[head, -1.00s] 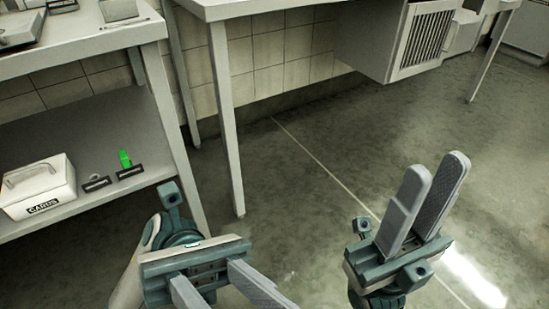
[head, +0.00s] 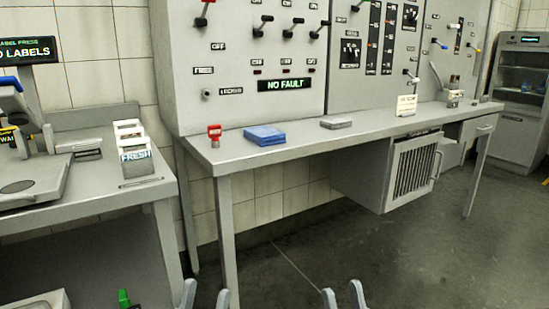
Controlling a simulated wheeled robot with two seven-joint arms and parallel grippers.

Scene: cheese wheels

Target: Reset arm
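Only the fingertips of my grippers show, at the bottom edge of the head view. My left gripper (head: 205,296) has its two fingertips clearly apart, with nothing between them. The arms and gripper bodies are out of the picture.
A long grey bench (head: 290,152) holds a blue folded item (head: 264,135) and a red-topped object (head: 214,134) before a lever panel (head: 240,60). A left bench (head: 100,195) carries FRESH-labelled holders (head: 136,148). The floor (head: 420,265) at right is clear.

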